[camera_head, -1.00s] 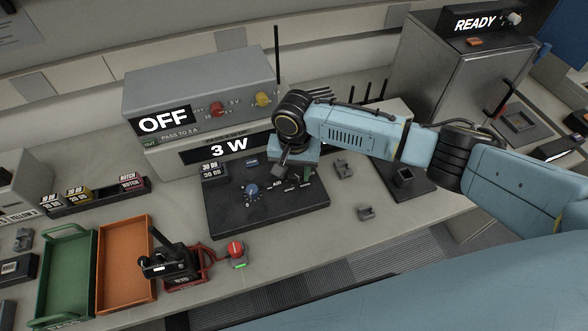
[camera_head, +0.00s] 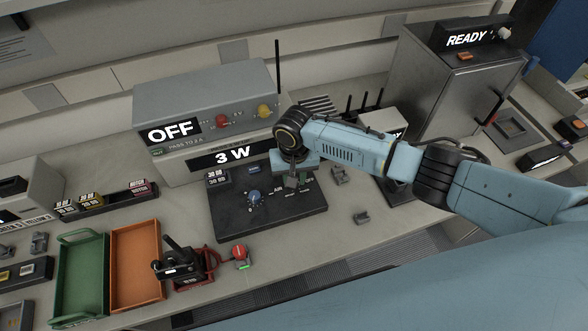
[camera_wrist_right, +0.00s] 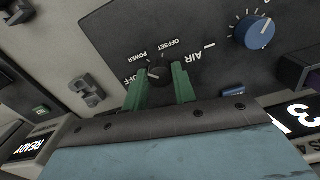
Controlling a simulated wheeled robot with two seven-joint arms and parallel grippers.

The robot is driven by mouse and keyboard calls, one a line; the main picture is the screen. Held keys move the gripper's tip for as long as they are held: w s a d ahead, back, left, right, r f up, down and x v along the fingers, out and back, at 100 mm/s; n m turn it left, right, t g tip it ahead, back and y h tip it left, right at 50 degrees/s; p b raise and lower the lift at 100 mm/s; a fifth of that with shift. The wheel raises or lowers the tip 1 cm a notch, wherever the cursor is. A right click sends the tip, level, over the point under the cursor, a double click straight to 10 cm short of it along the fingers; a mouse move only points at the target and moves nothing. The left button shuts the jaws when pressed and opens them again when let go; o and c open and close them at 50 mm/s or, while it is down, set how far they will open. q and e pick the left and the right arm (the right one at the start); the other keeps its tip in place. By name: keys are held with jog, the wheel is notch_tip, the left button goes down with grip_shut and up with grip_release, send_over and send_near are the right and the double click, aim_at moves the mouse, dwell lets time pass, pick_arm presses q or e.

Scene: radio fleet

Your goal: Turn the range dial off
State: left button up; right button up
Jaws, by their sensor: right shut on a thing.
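A black knob (camera_wrist_right: 158,73) with OFF, POWER and OFFSET lettered around it sits on the dark panel. My right gripper (camera_wrist_right: 161,82) has its green fingers on both sides of this knob and is shut on it. In the head view my right gripper (camera_head: 291,182) hides the knob over the panel (camera_head: 262,226). A blue dial with tick marks (camera_wrist_right: 257,32) sits apart from the fingers in the wrist view, and it also shows in the head view (camera_head: 254,197). My left gripper is not in view.
Behind the panel stands a grey unit (camera_head: 215,92) with displays reading OFF and 3 W. Green (camera_head: 68,290) and orange (camera_head: 152,268) trays and a red button (camera_head: 239,251) are at the left front. Small grey holders (camera_head: 362,218) stand right of the panel.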

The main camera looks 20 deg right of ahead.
jog(key=n+p, duration=0.2)
jog(key=n, duration=0.2)
jog(key=shift+r+n, duration=0.1)
jog(key=shift+n, duration=0.2)
jog(key=shift+n+p, duration=0.6)
jog(key=shift+n, duration=1.3)
jog(key=o, duration=1)
jog(key=shift+d, duration=0.1)
notch_tip(320, 180, up, 13)
jog(key=p, duration=0.1)
jog(key=shift+r, duration=0.15)
